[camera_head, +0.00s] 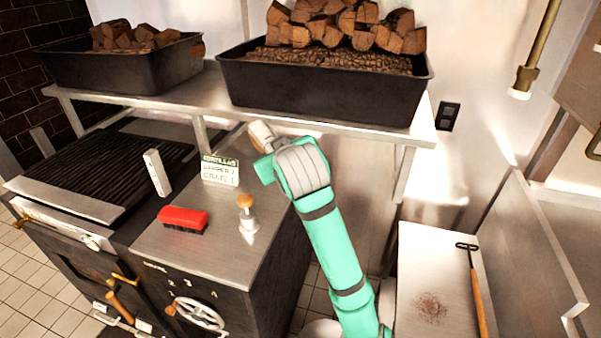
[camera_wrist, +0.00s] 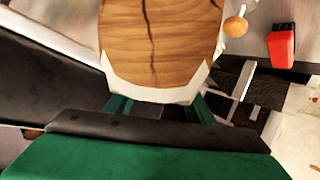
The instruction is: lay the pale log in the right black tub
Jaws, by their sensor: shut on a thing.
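The pale log (camera_head: 261,136) is held in my gripper (camera_head: 267,153), just below the front edge of the shelf. In the wrist view the log (camera_wrist: 158,45) shows a cracked brown cut end with a whitish rim, between the two fingers of my gripper (camera_wrist: 160,104). My gripper is shut on it. The right black tub (camera_head: 320,97) stands on the shelf, above and to the right of the log. It holds brown logs heaped at the back and a long barked log lying in front. The tub's floor is hidden.
The left black tub (camera_head: 125,72), also with logs, stands on the same steel shelf (camera_head: 205,95). Below are a grill (camera_head: 100,165), a red brush (camera_head: 183,219), a wooden-knobbed press (camera_head: 247,212) and a sign (camera_head: 220,170). A hanging pipe (camera_head: 537,50) is right of the tub.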

